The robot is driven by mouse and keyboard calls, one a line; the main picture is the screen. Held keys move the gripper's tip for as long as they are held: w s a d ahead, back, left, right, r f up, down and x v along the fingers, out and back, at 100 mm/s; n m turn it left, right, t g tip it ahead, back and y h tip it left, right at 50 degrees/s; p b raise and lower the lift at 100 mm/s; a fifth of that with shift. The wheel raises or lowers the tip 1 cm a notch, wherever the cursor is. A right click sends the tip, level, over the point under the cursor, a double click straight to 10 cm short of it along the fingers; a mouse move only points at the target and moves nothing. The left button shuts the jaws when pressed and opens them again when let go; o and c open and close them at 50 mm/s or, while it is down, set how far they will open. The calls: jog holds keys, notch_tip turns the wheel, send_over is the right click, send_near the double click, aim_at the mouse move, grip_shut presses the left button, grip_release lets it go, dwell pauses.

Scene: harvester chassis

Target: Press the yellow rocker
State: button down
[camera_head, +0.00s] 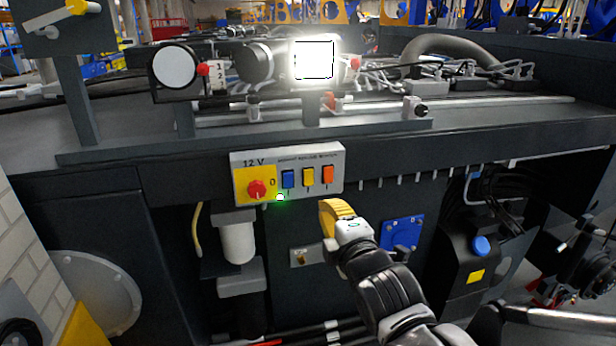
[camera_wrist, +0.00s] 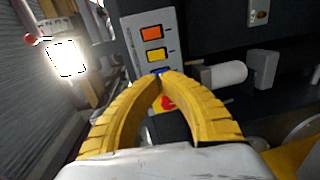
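The yellow rocker (camera_head: 308,177) is on a grey-white 12 V switch panel (camera_head: 236,160), between a blue rocker (camera_head: 288,179) and an orange rocker (camera_head: 328,174). In the wrist view the yellow rocker (camera_wrist: 159,55) lies just beyond my fingertips, below the orange rocker (camera_wrist: 151,33). My gripper (camera_head: 328,203), with yellow fingers, is below and to the right of the rockers in the head view. In the wrist view its fingertips (camera_wrist: 163,76) meet with nothing between them. They partly cover the blue rocker and the red knob. I see no contact with the yellow rocker.
A red rotary knob (camera_head: 257,190) is at the panel's left, with a small green glow (camera_head: 280,197) beneath the panel. A square lamp (camera_head: 314,60) shines brightly above. A white cylinder (camera_head: 237,240) hangs below the panel, and a blue plate (camera_head: 402,233) is at right.

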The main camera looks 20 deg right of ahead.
aim_at(307, 181)
jog(key=shift+w, duration=0.4)
jog(key=w, duration=0.4)
jog(key=w+f, duration=0.1)
jog(key=w, duration=0.8)
jog(key=shift+w+f+p, duration=0.3)
jog(key=shift+f+p, duration=0.05)
jog(key=shift+f, duration=0.05)
